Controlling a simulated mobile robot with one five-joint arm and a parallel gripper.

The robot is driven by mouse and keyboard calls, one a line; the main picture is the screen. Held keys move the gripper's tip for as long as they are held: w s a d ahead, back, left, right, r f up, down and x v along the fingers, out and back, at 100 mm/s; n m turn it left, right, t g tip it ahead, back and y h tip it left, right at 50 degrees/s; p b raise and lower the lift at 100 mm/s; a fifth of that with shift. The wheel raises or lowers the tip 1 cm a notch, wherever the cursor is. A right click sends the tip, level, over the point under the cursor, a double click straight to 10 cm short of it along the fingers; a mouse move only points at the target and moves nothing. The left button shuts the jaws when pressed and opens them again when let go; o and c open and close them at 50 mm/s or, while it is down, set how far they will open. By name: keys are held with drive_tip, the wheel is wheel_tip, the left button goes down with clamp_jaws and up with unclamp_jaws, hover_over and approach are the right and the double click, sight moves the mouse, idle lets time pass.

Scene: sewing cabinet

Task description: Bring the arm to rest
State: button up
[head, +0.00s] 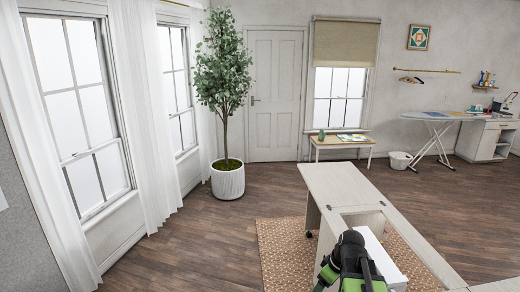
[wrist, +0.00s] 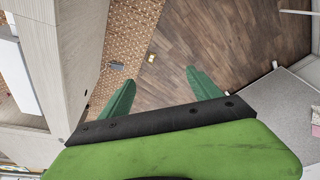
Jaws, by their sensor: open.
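My gripper (wrist: 160,75) shows in the wrist view with its two green fingers spread apart. Nothing is between the fingers; wooden floor and the edge of a patterned rug lie beyond them. In the head view my black and green arm (head: 352,262) shows at the bottom, right of the middle, in front of part of the white sewing cabinet (head: 335,184). The gripper's fingers cannot be made out in the head view.
The cabinet stands on the patterned rug (head: 283,247); its pale side is at the left of the wrist view (wrist: 65,50). A grey surface (wrist: 270,110) is at the right there. A potted tree (head: 228,181) stands farther back. Wooden floor (head: 190,255) is clear at left.

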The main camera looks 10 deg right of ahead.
drive_tip(key=s+a+f+m+g+h, duration=0.1)
drive_tip(key=s+a+m, duration=0.1)
drive_tip(key=a, duration=0.3)
drive_tip(key=s+a+f+m+g+h, duration=0.1)
drive_tip(key=s+a+m, duration=0.2)
drive_tip(key=a+m, duration=0.2)
drive_tip(key=shift+s+a+b, duration=0.3)
drive_tip(key=shift+a+b, duration=0.15)
drive_tip(key=shift+a, duration=0.3)
drive_tip(key=shift+c, duration=0.4)
